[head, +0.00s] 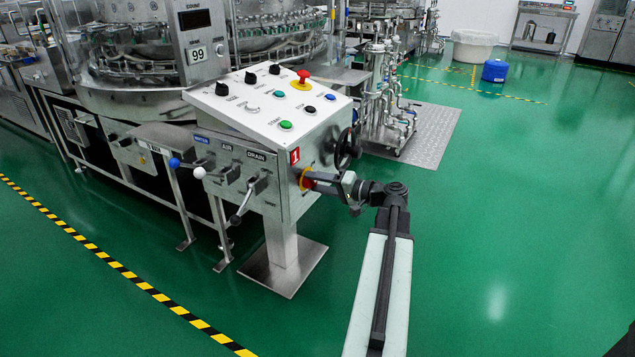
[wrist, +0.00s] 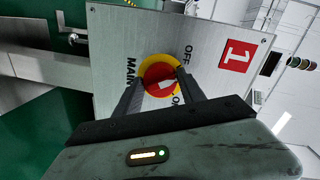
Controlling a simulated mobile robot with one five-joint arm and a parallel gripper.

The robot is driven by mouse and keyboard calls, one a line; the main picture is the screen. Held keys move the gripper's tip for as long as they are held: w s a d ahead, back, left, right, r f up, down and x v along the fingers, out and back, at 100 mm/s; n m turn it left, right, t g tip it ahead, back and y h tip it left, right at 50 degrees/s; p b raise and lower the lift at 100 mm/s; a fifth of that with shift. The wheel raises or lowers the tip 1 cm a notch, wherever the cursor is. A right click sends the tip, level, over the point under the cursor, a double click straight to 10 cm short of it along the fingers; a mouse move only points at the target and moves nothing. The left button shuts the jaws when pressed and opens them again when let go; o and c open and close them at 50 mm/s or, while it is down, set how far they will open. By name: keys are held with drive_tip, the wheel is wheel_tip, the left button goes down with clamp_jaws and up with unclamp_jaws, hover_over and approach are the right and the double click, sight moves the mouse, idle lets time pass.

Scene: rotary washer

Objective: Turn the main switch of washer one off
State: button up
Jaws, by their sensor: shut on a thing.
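The main switch (wrist: 160,74) of washer one is a red knob on a yellow ring, set in a metal panel with the words MAIN, OFF and ON around it. In the head view the yellow ring of the main switch (head: 304,180) shows on the control box's right side face. My gripper (wrist: 158,84) has one finger on each side of the red knob and is shut on it. A white mark shows on the knob; which label it points to I cannot tell. In the head view my gripper (head: 316,179) reaches the switch from the right and partly hides it.
The control box (head: 268,105) has several knobs and buttons on top and levers in front. A red plate marked 1 (head: 295,155) sits above the switch. A black handwheel (head: 347,148) is close by my gripper. Green floor (head: 520,200) is clear to the right.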

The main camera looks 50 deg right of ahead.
drive_tip(key=shift+f+n, duration=0.1)
drive_tip(key=shift+n, duration=0.9)
drive_tip(key=o, duration=1.4)
drive_tip(key=shift+c, duration=0.2)
drive_tip(key=v, duration=0.7)
drive_tip(key=shift+s+p, duration=0.4)
drive_tip(key=shift+p, duration=0.05)
